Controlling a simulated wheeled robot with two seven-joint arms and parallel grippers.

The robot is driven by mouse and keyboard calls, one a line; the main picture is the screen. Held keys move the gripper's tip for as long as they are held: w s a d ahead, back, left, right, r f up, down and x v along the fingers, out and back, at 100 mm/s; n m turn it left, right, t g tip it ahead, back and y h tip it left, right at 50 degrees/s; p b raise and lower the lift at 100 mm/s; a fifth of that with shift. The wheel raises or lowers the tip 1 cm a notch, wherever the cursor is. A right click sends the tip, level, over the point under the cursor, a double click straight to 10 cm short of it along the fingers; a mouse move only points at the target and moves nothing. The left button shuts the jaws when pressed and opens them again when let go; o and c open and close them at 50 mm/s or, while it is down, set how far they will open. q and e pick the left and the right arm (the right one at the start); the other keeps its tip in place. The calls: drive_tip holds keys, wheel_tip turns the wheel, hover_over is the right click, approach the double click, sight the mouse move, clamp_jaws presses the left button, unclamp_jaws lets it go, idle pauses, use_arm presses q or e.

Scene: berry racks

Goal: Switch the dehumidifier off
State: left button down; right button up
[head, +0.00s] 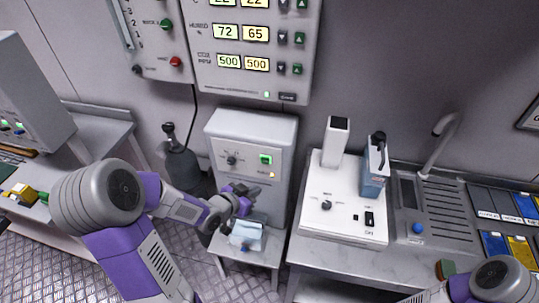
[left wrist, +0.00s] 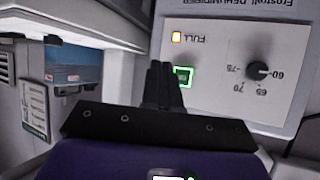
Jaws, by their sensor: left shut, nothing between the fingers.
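The dehumidifier (head: 250,125) is a pale grey box in the middle of the head view. Its front has a dial (head: 231,160), a green-lit switch (head: 266,159) and an amber FULL light (head: 272,174). My left gripper (head: 252,190) is shut and empty in front of the panel, below the switch. In the left wrist view, where the panel is upside down, the shut left fingers (left wrist: 161,70) overlap the left edge of the green-lit switch (left wrist: 184,76). I cannot tell whether they touch it. The switch is lit. My right gripper is out of view.
A bench with a white instrument (head: 343,205) stands close on the right. A control panel (head: 257,45) hangs above.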

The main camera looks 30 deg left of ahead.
sight(265, 160)
use_arm(q)
drive_tip(key=shift+s+r, duration=0.1)
drive_tip(key=shift+s, duration=0.05)
drive_tip(key=w+a, duration=0.2)
drive_tip(key=w, duration=0.6)
drive_tip(key=shift+w, duration=0.35)
drive_tip(key=shift+w+a, duration=0.1)
idle(1.9)
drive_tip(key=shift+w, duration=0.3)
drive_tip(key=shift+w+a+p, duration=0.15)
drive_tip(key=shift+w+p, duration=0.2)
drive_tip(key=shift+w, duration=0.1)
idle(0.7)
idle(0.3)
drive_tip(key=shift+s+d, duration=0.2)
drive_tip(key=shift+s, duration=0.7)
